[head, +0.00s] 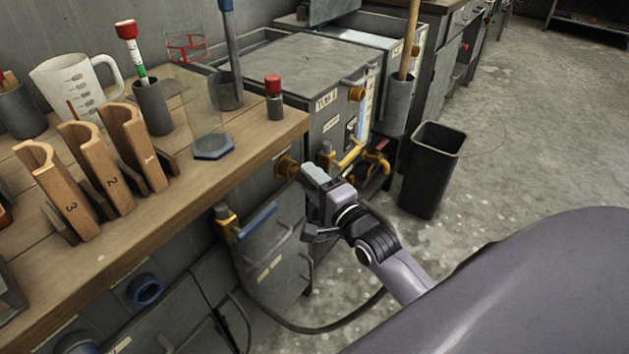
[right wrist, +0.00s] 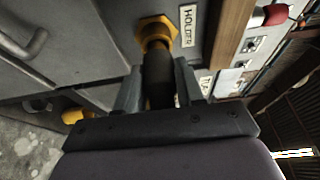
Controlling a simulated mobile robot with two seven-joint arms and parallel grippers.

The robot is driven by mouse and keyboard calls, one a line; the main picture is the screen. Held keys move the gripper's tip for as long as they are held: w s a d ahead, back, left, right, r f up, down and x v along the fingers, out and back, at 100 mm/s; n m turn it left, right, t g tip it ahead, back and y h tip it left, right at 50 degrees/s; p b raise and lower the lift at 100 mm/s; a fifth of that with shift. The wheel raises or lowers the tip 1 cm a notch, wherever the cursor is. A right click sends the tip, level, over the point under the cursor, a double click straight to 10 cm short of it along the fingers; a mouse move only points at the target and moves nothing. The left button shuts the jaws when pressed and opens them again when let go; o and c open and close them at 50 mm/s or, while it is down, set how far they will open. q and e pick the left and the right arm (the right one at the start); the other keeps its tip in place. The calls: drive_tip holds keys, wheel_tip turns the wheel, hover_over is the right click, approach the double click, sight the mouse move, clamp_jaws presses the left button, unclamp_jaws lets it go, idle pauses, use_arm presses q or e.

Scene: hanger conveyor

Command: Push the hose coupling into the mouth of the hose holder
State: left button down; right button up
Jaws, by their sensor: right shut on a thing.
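The hose holder is a brass hex fitting (head: 287,166) on the cabinet front below the bench edge. In the right wrist view it shows as a yellow hex collar (right wrist: 155,31) beside a HOLDER label (right wrist: 188,25). My right gripper (head: 312,178) is close in front of it, and in the right wrist view (right wrist: 158,85) it is shut on the dark hose coupling (right wrist: 158,72). The coupling points at the holder, and its front end appears to meet the collar. I cannot tell how deep it sits in the mouth. My left gripper is not in view.
A dark hose (head: 320,328) loops low over the floor. A blue-handled valve (head: 255,222) is left of my right gripper; yellow (head: 349,156) and red-handled valves are beyond it. A black bin (head: 432,170) stands on the floor. The bench (head: 200,190) carries several wooden stands and vessels.

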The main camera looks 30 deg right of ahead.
sight(314, 187)
drive_tip(key=shift+w+a, duration=0.15)
drive_tip(key=shift+w, duration=0.2)
drive_tip(key=shift+r, duration=0.1)
idle(0.7)
drive_tip(key=shift+w+a, duration=0.2)
drive_tip(key=shift+w, duration=0.3)
idle(0.7)
drive_tip(key=o, duration=0.8)
drive_tip(key=o, duration=0.6)
drive_tip(key=shift+c, duration=0.2)
drive_tip(key=shift+s+d+p, duration=0.15)
drive_tip(key=shift+s+p, duration=0.55)
drive_tip(key=shift+s, duration=2.85)
